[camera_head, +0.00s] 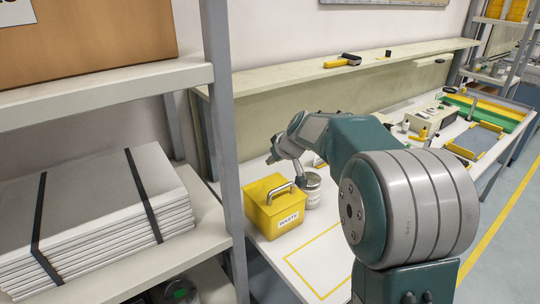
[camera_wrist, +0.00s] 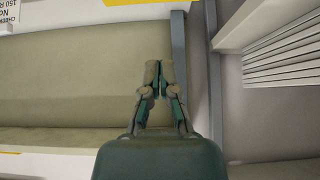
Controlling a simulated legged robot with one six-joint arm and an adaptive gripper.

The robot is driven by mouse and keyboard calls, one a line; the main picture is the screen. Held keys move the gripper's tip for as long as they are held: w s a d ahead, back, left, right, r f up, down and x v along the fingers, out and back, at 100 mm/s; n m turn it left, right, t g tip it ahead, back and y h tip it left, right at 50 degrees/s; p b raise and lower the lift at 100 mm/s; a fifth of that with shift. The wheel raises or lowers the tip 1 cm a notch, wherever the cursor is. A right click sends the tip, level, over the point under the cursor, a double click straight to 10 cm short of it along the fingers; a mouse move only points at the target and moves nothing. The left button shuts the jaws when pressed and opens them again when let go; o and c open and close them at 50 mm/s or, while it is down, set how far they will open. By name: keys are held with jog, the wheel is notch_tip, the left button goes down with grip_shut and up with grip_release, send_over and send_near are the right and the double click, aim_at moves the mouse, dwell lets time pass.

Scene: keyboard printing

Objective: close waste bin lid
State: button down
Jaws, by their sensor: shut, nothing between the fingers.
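The yellow waste bin (camera_head: 262,222) stands on the white bench beside the shelf post, with a "WASTE" label on its front. Its yellow lid (camera_head: 262,192) with a silver handle (camera_head: 281,190) appears to lie flat on top, down on the box. My gripper (camera_head: 272,159) is above and behind the bin, apart from the lid. In the wrist view my gripper (camera_wrist: 153,72) has its fingertips together with nothing between them. The bin is not in the wrist view.
A labelled grey can (camera_head: 312,192) stands right behind the bin. A grey shelf post (camera_head: 222,150) rises close on its left, with stacked white sheets (camera_head: 95,215) on the shelf. A yellow-outlined area (camera_head: 318,258) of the bench in front is clear.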

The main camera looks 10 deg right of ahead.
send_over(281, 203)
jog(key=s, duration=0.1)
jog(key=f, duration=0.7)
jog(key=shift+d+f, duration=0.25)
jog(key=shift+f, duration=0.05)
jog(key=shift+s+d+f, duration=0.1)
jog(key=shift+s+f, duration=0.1)
jog(key=shift+f, duration=0.45)
jog(key=shift+s+d+f, duration=0.1)
jog(key=shift+s+f, duration=0.05)
jog(key=shift+f, duration=0.45)
jog(key=shift+a, duration=0.1)
